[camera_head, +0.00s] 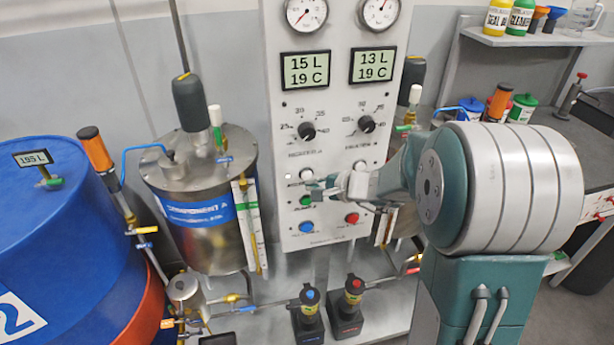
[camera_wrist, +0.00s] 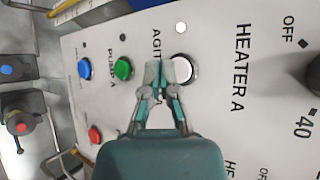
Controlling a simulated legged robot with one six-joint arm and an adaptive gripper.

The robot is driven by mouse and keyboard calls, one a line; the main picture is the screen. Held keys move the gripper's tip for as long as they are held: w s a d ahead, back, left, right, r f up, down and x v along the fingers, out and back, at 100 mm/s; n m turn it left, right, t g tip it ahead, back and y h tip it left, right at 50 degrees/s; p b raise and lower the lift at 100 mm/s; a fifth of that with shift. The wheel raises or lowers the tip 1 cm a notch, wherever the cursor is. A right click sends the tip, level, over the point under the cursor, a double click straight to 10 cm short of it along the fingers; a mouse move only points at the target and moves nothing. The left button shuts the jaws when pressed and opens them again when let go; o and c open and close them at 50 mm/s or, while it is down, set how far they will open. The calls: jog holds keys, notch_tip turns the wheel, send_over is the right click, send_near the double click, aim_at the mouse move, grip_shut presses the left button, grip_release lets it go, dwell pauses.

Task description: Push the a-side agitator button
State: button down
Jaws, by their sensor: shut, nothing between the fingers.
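The a-side agitator button is a white round button (camera_wrist: 183,67) beside a partly hidden label starting "AGI" on the white control panel. In the head view it shows as a white button (camera_head: 306,174) at the left of the panel. My gripper (camera_wrist: 160,75) is shut and empty, its fingertips over the label and just beside the white button. In the head view my gripper (camera_head: 320,188) is in front of the panel, slightly below and right of the button. I cannot tell whether the fingertips touch the panel.
A green button (camera_head: 306,200) and a blue button (camera_head: 306,226) sit below the white one, and a red button (camera_head: 352,218) is to the right. The heater A knob (camera_head: 306,131) is above. A metal tank (camera_head: 195,245) stands left of the panel (camera_head: 287,90).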

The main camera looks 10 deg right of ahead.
jog(key=s, duration=0.5)
dwell(0.5)
jog(key=s+a+r+n+g+h, duration=0.1)
jog(key=s+a+r+n+g, duration=0.1)
jog(key=s+a+n+g, duration=0.3)
jog(key=s+a+r+n, duration=0.2)
jog(key=s+r+n, duration=0.1)
jog(key=s, duration=0.5)
jog(key=s+d+r+n+h, duration=0.3)
jog(key=s+d+n+h, duration=0.2)
jog(key=s, duration=0.6)
jog(key=shift+s+d+n+t+h, duration=0.15)
jog(key=shift+d+n+t+h, duration=0.2)
jog(key=shift+d+h, duration=0.6)
jog(key=shift+a+h, duration=0.25)
jog(key=shift+a, duration=0.05)
